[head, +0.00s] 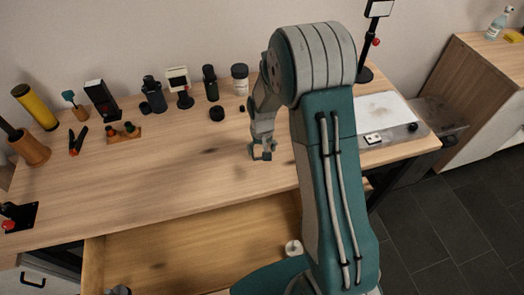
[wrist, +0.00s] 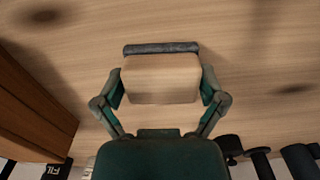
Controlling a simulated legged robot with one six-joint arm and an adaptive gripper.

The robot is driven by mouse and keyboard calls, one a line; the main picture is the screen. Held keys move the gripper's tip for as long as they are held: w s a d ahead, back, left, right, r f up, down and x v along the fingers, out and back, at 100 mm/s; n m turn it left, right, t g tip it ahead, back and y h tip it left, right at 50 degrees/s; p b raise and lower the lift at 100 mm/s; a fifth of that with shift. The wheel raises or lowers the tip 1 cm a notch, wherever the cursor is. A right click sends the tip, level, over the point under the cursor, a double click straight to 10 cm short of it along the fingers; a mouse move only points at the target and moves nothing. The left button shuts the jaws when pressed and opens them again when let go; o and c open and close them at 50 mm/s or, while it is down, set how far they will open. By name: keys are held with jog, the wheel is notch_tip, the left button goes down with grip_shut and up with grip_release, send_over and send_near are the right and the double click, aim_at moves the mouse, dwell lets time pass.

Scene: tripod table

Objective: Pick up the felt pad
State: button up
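My gripper (wrist: 163,88) has its two teal fingers on either side of a block with a pale wood-coloured face and a dark grey strip along its far edge. I take this block to be the felt pad (wrist: 160,80). The fingers appear to press on its left and right sides. In the head view my gripper (head: 262,154) is over the middle of the wooden table, left of my arm. The pad is too small there to make out clearly. I cannot tell its exact height above the table.
The wooden table (head: 190,180) is mostly clear around my gripper. Bottles, dark jars and small devices stand along the back. An open drawer (head: 190,262) is at the front, with a white round item (head: 293,247). A brown wooden piece (wrist: 30,105) rises at left in the wrist view.

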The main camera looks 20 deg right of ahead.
aim_at(262, 148)
jog(key=shift+a, duration=0.15)
jog(key=shift+c, duration=1.2)
jog(key=shift+r, duration=0.45)
notch_tip(262, 148, up, 3)
jog(key=shift+s+f, duration=0.1)
jog(key=shift+f, duration=0.1)
jog(key=s+d+r, duration=0.6)
jog(key=s+r, duration=0.3)
jog(key=s, duration=0.3)
jog(key=shift+s+d+r, duration=0.15)
jog(key=shift+d+r, duration=0.1)
